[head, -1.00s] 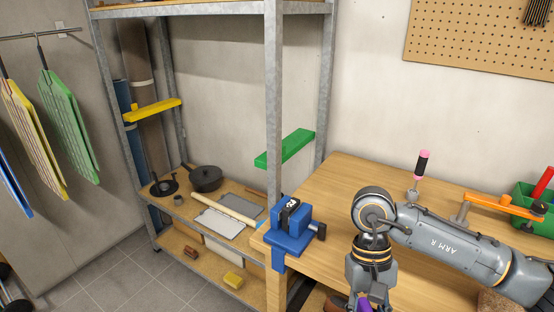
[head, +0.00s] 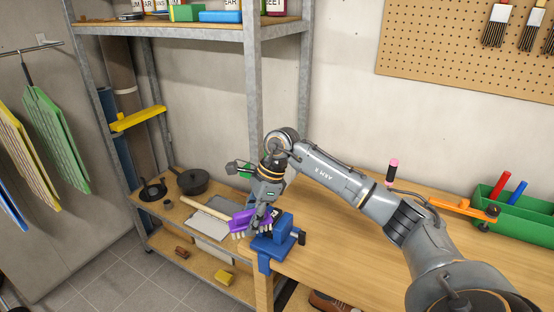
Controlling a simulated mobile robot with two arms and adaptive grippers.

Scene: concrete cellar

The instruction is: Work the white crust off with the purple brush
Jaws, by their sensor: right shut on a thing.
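The purple brush (head: 240,218) is in my right gripper (head: 257,214), which is shut on it. Its pale bristles point down beside the blue vise (head: 275,241) at the corner of the wooden workbench. A dark piece sits in the vise jaws, mostly hidden now by my gripper and the brush. Its white crust cannot be made out now, and I cannot tell whether the bristles touch the piece. My left gripper is not in view.
A metal shelf unit (head: 254,95) stands left of the bench, with pans and a rolling pin (head: 184,210) on its lower board. The bench middle looks clear.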

